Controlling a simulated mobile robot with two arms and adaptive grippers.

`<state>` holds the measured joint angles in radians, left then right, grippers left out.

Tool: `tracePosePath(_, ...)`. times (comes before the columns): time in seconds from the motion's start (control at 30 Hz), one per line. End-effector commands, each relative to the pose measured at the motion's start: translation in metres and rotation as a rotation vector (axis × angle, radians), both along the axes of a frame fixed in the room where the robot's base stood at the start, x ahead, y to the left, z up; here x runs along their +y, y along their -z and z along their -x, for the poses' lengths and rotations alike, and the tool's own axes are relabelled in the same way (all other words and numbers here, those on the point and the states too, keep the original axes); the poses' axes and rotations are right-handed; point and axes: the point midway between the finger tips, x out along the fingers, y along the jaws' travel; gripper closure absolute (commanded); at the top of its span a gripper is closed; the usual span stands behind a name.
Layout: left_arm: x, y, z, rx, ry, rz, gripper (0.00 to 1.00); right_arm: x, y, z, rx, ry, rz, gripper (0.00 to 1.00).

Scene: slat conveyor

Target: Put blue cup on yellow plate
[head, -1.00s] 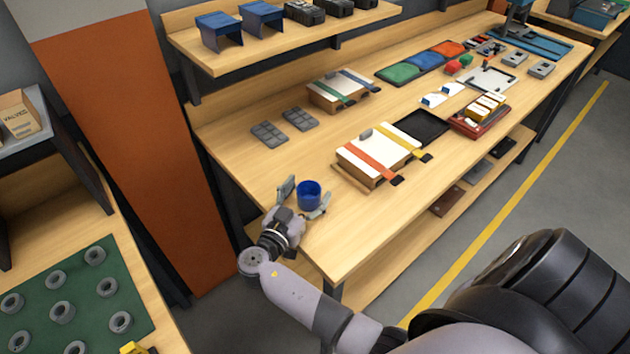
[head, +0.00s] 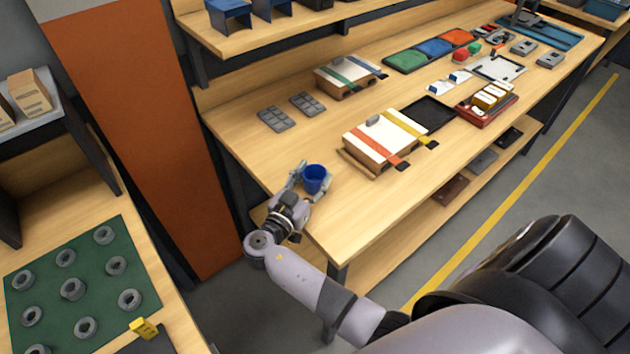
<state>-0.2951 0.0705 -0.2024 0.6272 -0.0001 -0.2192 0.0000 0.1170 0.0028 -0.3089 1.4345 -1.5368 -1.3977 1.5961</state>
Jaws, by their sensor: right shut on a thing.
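The blue cup (head: 315,178) is upright at the near left corner of the wooden workbench. My right gripper (head: 313,184) has a finger on each side of the cup and is shut on it. I cannot tell whether the cup touches the bench top or is a little above it. I see no yellow plate in the head view. My left gripper is not in view.
A box with red and yellow straps (head: 382,140) lies right of the cup. Grey pads (head: 276,119) lie behind it. A black tray (head: 430,114) and a red tray (head: 487,108) are farther right. A green mat with grey rings (head: 45,298) is at lower left.

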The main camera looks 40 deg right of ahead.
Motion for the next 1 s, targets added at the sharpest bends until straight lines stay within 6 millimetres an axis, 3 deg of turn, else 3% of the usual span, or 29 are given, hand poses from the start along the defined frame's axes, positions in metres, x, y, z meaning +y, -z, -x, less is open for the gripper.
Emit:
tracePosePath(0.27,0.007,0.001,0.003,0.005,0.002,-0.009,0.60,0.000,-0.003,0.000,-0.002,0.000,-0.001,0.80)
tracePosePath(0.47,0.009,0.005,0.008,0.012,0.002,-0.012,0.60,0.000,-0.022,0.000,-0.004,0.000,-0.002,0.80)
tracePosePath(0.57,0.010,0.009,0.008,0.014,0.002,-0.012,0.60,0.000,-0.040,0.000,-0.007,0.001,-0.004,0.80)
tracePosePath(1.0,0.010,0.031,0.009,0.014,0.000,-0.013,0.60,0.000,-0.161,0.000,-0.010,0.000,-0.004,0.80)
